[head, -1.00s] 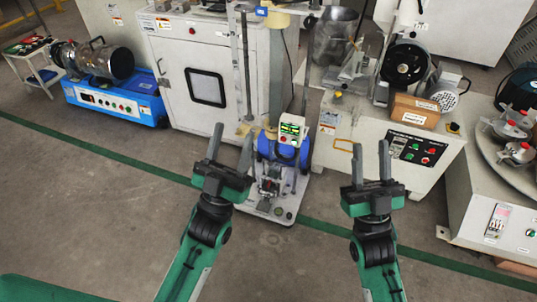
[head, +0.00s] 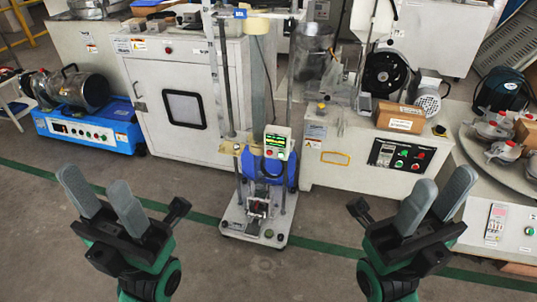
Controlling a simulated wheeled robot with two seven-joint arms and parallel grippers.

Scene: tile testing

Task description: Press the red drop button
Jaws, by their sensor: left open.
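The drop tester stands on the floor in the middle, with two tall rails, a blue body (head: 249,164) and a white base (head: 236,225). Its control box (head: 277,141) has a lit green display. A small red button (head: 269,152) appears under the display beside a green one; it is too small to read a label. My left gripper (head: 97,188) is open and empty, left of the tester and apart from it. My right gripper (head: 441,188) is open and empty, right of the tester and apart from it.
Behind stand a white cabinet (head: 205,139) and a machine with a button panel (head: 401,157). A blue-based machine (head: 80,126) is at left. A round turntable (head: 480,140) with metal fixtures is at right. The floor before the tester is clear.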

